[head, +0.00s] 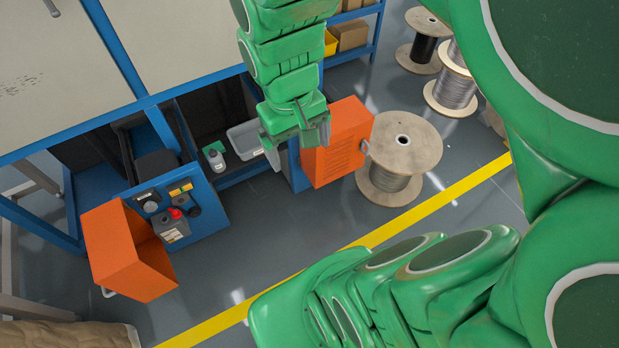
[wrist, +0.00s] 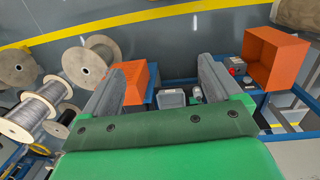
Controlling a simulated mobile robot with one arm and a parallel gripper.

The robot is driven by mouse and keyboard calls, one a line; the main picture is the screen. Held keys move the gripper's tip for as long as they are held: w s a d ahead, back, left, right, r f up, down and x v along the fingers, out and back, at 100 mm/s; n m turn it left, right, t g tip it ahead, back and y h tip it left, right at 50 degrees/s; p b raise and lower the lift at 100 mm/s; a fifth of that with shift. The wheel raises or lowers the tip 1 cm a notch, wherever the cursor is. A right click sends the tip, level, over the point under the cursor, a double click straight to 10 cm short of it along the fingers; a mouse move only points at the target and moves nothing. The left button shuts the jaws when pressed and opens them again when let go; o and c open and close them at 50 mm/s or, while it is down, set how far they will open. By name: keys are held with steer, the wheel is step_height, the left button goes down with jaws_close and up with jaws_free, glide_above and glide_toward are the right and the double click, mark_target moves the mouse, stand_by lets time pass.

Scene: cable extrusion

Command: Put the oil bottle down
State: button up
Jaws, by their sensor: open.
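The oil bottle (head: 217,160), small and pale, stands upright on the shelf inside the blue cabinet, left of a grey bin. In the wrist view the bottle (wrist: 197,93) shows beside the right finger, with nothing visible between the jaws gripping it. My gripper (head: 300,138) is open and empty. It hangs to the right of the bottle, above the right side of the cabinet opening. In the wrist view both fingers of the gripper (wrist: 160,68) stand wide apart.
The grey bin (head: 245,138) sits beside the bottle. Orange doors stand open at the right (head: 336,142) and left (head: 128,250) of the cabinet. A blue control panel (head: 175,208) is near the left door. A cable spool (head: 400,155) stands right.

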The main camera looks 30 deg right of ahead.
steer(key=s+a+r+g, duration=0.1)
steer(key=s+a, duration=0.1)
steer(key=s, duration=0.6)
steer(key=shift+s+a+r+y, duration=0.2)
steer(key=shift+s+r+y, duration=0.05)
steer(key=shift+r+y, duration=0.15)
steer(key=shift+o, duration=0.8)
steer(key=shift+w, duration=0.1)
